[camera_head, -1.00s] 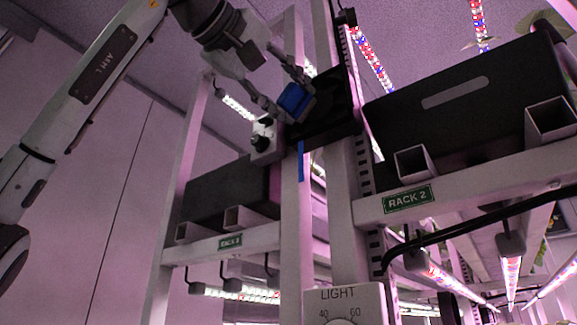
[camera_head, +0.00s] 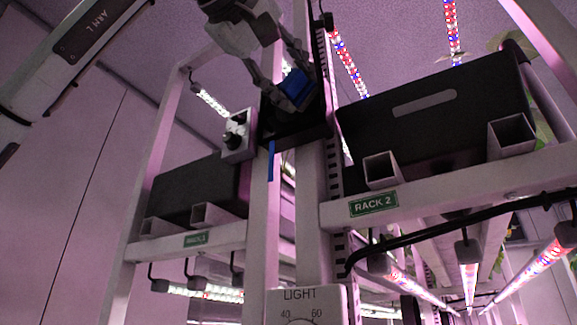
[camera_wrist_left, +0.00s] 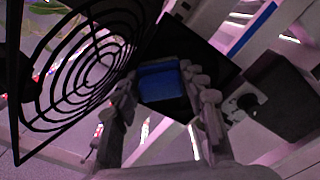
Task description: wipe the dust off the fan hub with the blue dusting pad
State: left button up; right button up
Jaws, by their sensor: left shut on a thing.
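My left gripper (camera_head: 295,86) is shut on the blue dusting pad (camera_head: 296,94). In the left wrist view the pad (camera_wrist_left: 160,84) sits between my fingertips (camera_wrist_left: 163,78), in front of the dark box (camera_wrist_left: 208,52). A round black fan grille (camera_wrist_left: 98,70) stands to the left of the pad there. My right gripper is not in view.
A light-coloured box with dark knobs (camera_head: 238,136) is beside the fan box. A blue strip (camera_head: 271,160) hangs below it. Black crates (camera_head: 440,112) sit on the rack rails at both sides. A LIGHT dial panel (camera_head: 306,303) is low in front. A black cable (camera_head: 440,236) crosses at right.

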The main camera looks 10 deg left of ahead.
pick_arm(q)
jog(key=shift+w+a, duration=0.35)
jog(key=shift+a, duration=0.6)
jog(key=shift+w+a, duration=0.4)
jog(key=shift+a, duration=0.6)
jog(key=shift+w+a, duration=0.35)
jog(key=shift+a, duration=0.6)
jog(key=shift+s, duration=0.2)
jog(key=shift+v, duration=2.85)
jog(key=shift+s, duration=0.1)
jog(key=v, duration=0.3)
